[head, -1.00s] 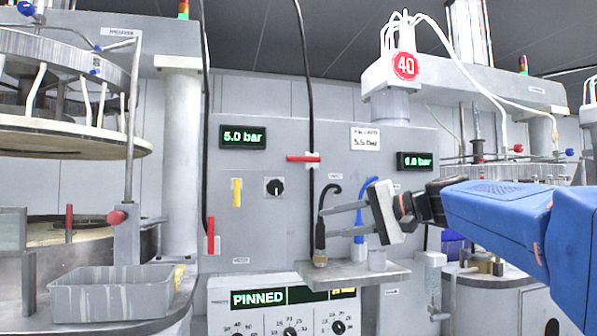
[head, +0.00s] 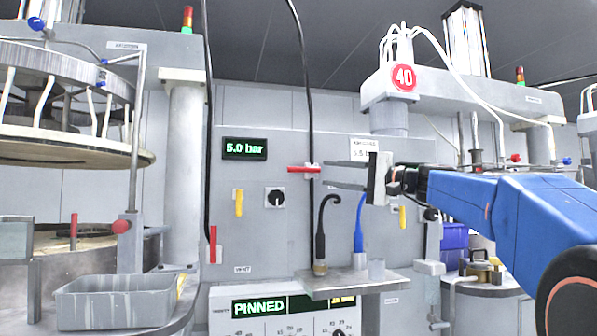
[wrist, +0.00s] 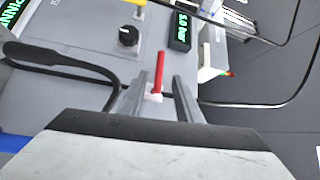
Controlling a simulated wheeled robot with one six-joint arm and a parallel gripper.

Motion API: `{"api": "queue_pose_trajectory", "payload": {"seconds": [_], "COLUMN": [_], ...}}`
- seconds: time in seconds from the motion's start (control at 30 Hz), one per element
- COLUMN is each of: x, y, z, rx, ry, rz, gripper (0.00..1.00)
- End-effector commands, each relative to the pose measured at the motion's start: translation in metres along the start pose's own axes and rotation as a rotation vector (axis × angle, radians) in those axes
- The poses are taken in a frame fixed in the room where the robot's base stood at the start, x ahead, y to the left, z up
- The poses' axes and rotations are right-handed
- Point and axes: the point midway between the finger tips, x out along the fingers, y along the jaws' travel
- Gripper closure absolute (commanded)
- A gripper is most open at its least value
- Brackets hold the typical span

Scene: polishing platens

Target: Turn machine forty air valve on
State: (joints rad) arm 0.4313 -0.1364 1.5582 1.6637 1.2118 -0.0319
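A red lever valve (head: 304,169) sits on the black hose on the grey panel, its handle lying horizontal, across the hose. The wrist view shows the red handle (wrist: 160,68) and its white mount between the lines of my two fingers. My gripper (head: 326,175) is open, with the fingers pointing left just right of the valve; it also shows in the wrist view (wrist: 162,84). I cannot tell whether a finger touches the valve. The round red 40 sign (head: 403,77) is on the machine at upper right.
A black knob (head: 275,197), a yellow handle (head: 239,202) and a 5.0 bar display (head: 244,148) are on the panel left of the valve. Below are a black hooked hose (head: 321,235), a blue one (head: 359,222) and a small shelf (head: 345,283). A grey tray (head: 115,302) stands lower left.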

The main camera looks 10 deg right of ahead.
Motion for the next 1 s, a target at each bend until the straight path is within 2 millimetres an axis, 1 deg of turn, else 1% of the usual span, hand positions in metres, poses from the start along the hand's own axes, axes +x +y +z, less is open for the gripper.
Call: {"api": "queue_pose_trajectory", "payload": {"seconds": [0.03,0.6,0.8,1.0], "x": [0.009,0.091,0.108,0.113], "y": [0.000,0.001,0.000,0.000], "z": [0.001,0.001,0.000,0.000], "rx": [0.001,0.001,0.000,0.000], "ry": [-0.004,-0.003,-0.001,0.000], "rz": [0.000,0.000,0.000,0.000], "gripper": [0.68,0.68,0.68,0.68]}}
